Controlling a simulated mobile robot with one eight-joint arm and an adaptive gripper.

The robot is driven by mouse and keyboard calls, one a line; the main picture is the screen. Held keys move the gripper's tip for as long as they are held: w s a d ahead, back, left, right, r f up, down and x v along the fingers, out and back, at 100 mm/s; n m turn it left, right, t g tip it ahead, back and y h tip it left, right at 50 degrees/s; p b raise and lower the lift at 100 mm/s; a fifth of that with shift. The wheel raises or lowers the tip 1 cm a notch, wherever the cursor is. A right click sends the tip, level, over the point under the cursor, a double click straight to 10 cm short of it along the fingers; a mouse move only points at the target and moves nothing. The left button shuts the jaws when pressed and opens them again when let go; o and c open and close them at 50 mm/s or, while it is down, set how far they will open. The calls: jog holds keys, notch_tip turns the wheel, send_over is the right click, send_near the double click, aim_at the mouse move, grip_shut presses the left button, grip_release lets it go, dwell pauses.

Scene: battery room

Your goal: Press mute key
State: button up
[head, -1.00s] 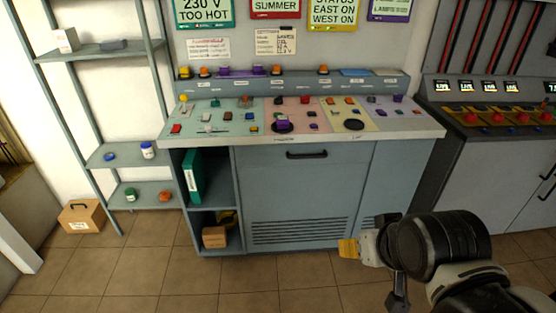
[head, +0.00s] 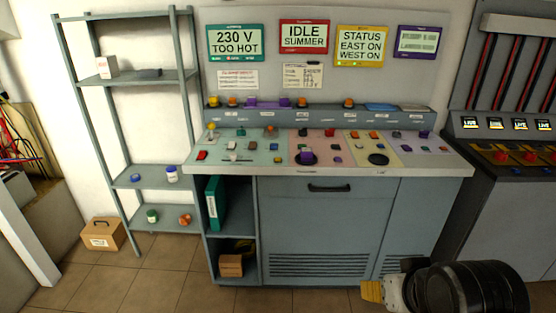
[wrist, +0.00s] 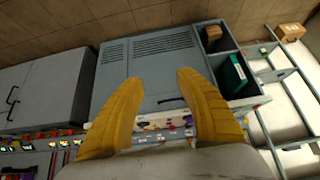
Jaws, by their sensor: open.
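A control desk (head: 335,171) stands against the wall, its sloped top divided into coloured panels with many small keys, knobs and switches. The labels are too small to read, so I cannot tell which key is the mute key. My gripper (head: 371,291) is low in front of the desk at the lower right of the head view, apart from it. In the wrist view the two yellow fingers of my gripper (wrist: 155,100) are spread wide with nothing between them. The desk's grey front (wrist: 150,70) shows beyond them, upside down.
A metal shelf rack (head: 150,182) with jars stands left of the desk, with a cardboard box (head: 102,234) on the floor. A dark console (head: 500,190) stands to the right. Signs such as the green one (head: 237,43) hang above. Tiled floor in front is clear.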

grip_shut()
dwell(1.1)
